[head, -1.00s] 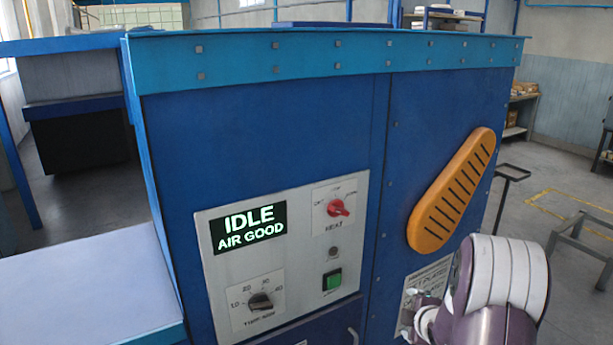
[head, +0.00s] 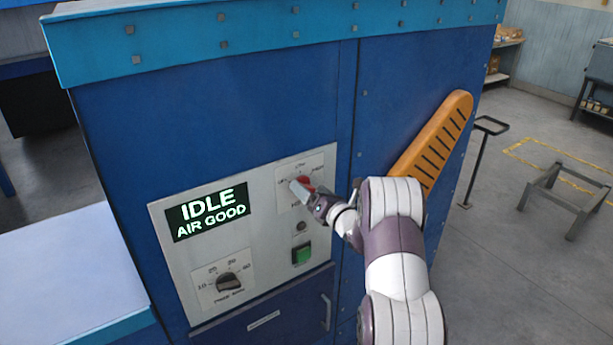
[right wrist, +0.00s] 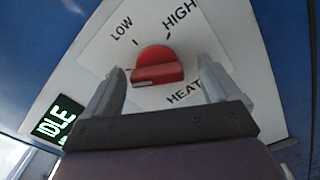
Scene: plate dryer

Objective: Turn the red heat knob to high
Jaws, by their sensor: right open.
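The red heat knob (head: 307,183) sits on a white plate at the upper right of the grey control panel, partly hidden by my right gripper in the head view. In the right wrist view the red knob (right wrist: 158,66) lies between the two spread fingers of my right gripper (right wrist: 160,82), with a gap on each side. LOW and HIGH are printed beyond it and HEAT on the near side; I cannot tell which mark it points to. My right gripper (head: 302,191) is open at the knob. My left gripper is out of view.
The display (head: 207,211) reads IDLE, AIR GOOD. Below the heat plate is a green button (head: 301,254); a black timer knob (head: 229,283) is at lower left. An orange slotted guard (head: 436,140) stands right of my arm. A drawer handle (head: 326,312) is below the panel.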

